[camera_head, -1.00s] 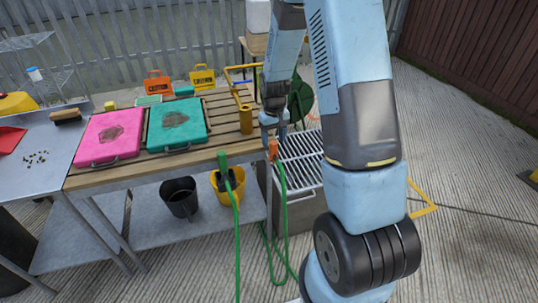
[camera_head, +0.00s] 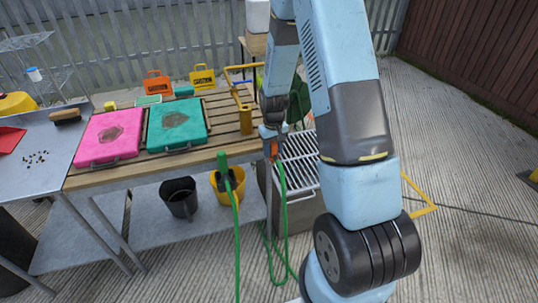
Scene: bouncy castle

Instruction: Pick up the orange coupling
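The orange coupling (camera_head: 274,147) is at the top end of a green hose, by the right end of the wooden-slat table. Only a small part of it shows below my gripper (camera_head: 271,140). My gripper points down and is right at the coupling, its tips overlapping it in the picture. The fingers are small and dark here, and I cannot tell whether they touch the coupling or are closed on it.
A second green hose with a green end (camera_head: 223,160) hangs over the table's front edge, left of my gripper. A metal grate (camera_head: 300,160) is just to the right. Pink (camera_head: 108,135) and teal (camera_head: 177,124) pads lie on the table (camera_head: 140,168). A yellow post (camera_head: 246,120) stands close by.

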